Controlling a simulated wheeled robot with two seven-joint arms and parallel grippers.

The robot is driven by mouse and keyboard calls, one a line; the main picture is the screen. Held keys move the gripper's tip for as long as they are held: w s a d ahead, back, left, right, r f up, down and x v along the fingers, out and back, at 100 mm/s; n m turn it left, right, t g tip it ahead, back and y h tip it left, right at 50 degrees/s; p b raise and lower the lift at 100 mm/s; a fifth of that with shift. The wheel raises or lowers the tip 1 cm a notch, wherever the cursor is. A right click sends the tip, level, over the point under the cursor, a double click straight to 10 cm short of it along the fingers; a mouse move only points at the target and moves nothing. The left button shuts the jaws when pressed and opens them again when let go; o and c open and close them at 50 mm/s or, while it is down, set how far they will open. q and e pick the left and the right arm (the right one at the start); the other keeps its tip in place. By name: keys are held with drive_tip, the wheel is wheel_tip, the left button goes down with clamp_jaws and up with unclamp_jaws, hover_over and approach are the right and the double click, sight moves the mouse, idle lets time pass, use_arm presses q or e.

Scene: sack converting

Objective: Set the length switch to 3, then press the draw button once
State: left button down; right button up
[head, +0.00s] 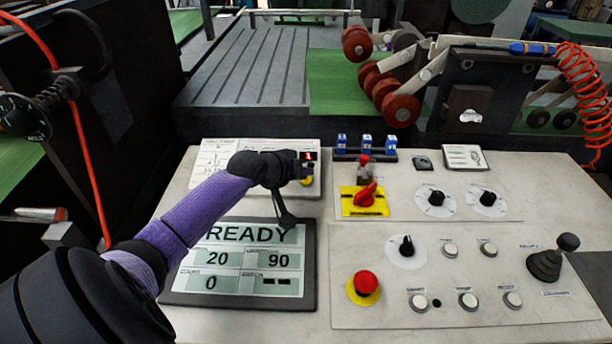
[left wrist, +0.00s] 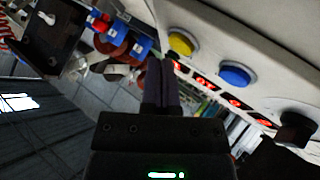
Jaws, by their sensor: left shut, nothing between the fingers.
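My left gripper (head: 300,171) is shut and empty, over the upper left of the console. Its closed fingers (left wrist: 161,85) show in the left wrist view. Close to the fingertips are a yellow button (left wrist: 183,43), a blue button (left wrist: 235,75), small red-lit displays (left wrist: 204,84) and a black knob (left wrist: 297,128). In the head view a red-lit digit, seemingly 1 (head: 309,155), and the yellow button (head: 307,181) show beside the gripper; the hand hides the rest. Labels are too small to read, so I cannot tell which control is the length switch or draw button.
A screen (head: 309,262) reads READY, 20, 90 and 0. To the right are a red rotary switch (head: 365,193) on yellow, black dials (head: 437,198), a red mushroom button (head: 366,283), white buttons (head: 418,300) and a joystick (head: 545,262). Blue blocks (head: 366,141) stand at the back edge.

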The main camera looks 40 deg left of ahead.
use_arm(q)
drive_tip(key=shift+f, duration=0.35)
